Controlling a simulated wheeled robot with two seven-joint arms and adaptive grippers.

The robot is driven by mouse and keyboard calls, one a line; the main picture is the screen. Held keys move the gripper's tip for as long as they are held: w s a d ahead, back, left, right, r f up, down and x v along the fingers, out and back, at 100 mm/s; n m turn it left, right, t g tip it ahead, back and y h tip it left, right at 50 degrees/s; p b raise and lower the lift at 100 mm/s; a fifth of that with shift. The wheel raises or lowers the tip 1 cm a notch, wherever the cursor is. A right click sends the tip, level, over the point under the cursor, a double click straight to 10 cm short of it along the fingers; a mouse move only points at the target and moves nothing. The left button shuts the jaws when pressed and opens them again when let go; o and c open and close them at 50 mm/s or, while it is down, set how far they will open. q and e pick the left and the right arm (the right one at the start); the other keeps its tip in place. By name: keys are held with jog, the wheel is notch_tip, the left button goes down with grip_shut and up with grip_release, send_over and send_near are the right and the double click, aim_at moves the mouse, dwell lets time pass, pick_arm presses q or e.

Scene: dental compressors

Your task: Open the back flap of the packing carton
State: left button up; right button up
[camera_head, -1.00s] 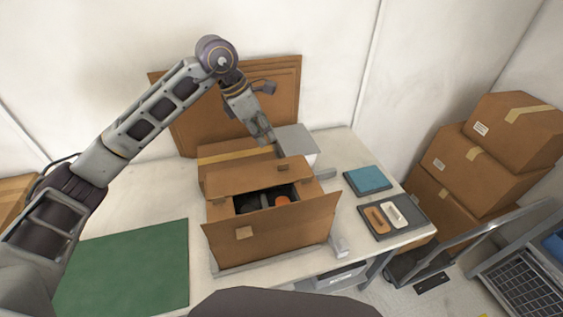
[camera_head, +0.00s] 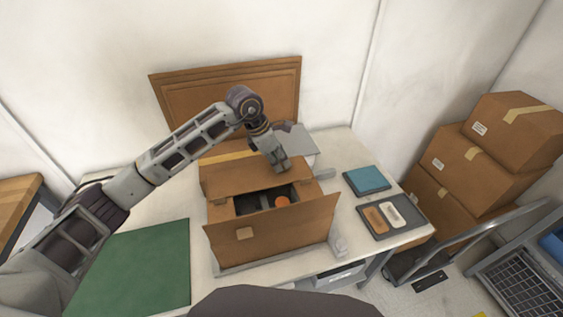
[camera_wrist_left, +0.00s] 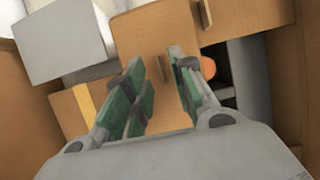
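The packing carton (camera_head: 275,238) stands on the table with its front flap tilted outward. Its back flap (camera_head: 225,182) slants over the rear of the opening, and dark contents and an orange item (camera_head: 282,201) show inside. My left gripper (camera_head: 281,165) is at the upper edge of the back flap, right of its middle, and hides the small tab there. In the left wrist view the fingers (camera_wrist_left: 163,90) are apart, with a strip of brown cardboard (camera_wrist_left: 165,40) between and beyond them. I cannot tell whether they touch it. My right gripper is not in view.
A taped box (camera_head: 212,159) and a grey box (camera_head: 302,147) stand close behind the carton. A brown board (camera_head: 215,88) leans on the wall. A blue pad (camera_head: 367,181) and dark tray (camera_head: 412,228) lie right; a green mat (camera_head: 150,265) lies left.

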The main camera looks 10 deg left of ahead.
pick_arm(q)
jog(key=shift+x, duration=0.95)
grip_shut()
